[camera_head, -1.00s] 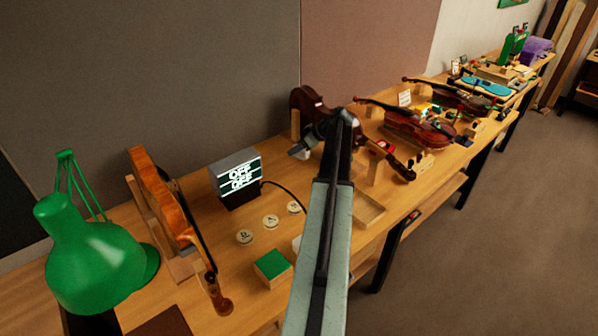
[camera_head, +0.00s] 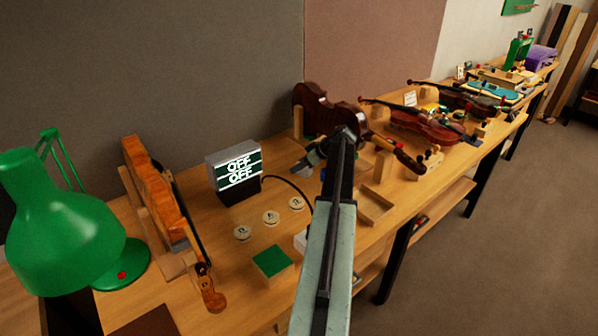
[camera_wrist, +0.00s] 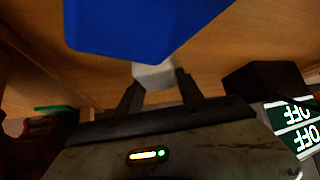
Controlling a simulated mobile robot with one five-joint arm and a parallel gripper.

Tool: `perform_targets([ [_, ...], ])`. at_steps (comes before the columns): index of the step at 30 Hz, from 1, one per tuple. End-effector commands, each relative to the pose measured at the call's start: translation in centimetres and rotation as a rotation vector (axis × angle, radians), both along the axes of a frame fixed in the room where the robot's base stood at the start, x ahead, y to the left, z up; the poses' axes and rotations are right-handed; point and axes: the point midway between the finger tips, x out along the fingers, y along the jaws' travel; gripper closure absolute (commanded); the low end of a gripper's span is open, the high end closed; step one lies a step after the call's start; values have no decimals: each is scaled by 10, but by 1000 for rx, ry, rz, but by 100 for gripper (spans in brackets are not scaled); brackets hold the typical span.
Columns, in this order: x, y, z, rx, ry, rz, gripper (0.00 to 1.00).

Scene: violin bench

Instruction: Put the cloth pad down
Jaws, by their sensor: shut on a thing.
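My gripper (camera_wrist: 157,84) is shut on a small pale block in the wrist view. A blue pad (camera_wrist: 140,25) joins or lies right against that block and fills the top of the view; I take it as the cloth pad. In the head view my gripper (camera_head: 306,165) is over the bench, in front of the dark upright violin. Only a small blue patch of the pad shows beside it, and the arm hides the rest. I cannot tell whether the pad touches the bench.
The bench (camera_head: 235,270) holds a display reading OFF (camera_head: 235,172), several white discs, a green-topped block (camera_head: 272,262), and a shallow wooden tray (camera_head: 376,203). An orange violin (camera_head: 160,190) and green lamp (camera_head: 65,225) stand left. More violins (camera_head: 415,125) lie right. Bare wood shows around the discs.

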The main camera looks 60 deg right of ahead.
Motion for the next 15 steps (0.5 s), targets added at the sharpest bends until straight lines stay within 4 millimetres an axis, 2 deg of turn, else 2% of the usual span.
perform_targets([
  [6, 0, 0, -3, 0, 0, 0, 100],
  [7, 0, 0, -3, 0, 0, 0, 53],
  [9, -1, 0, -1, 1, 0, -1, 34],
  [15, -1, -1, -1, 0, 0, -1, 34],
])
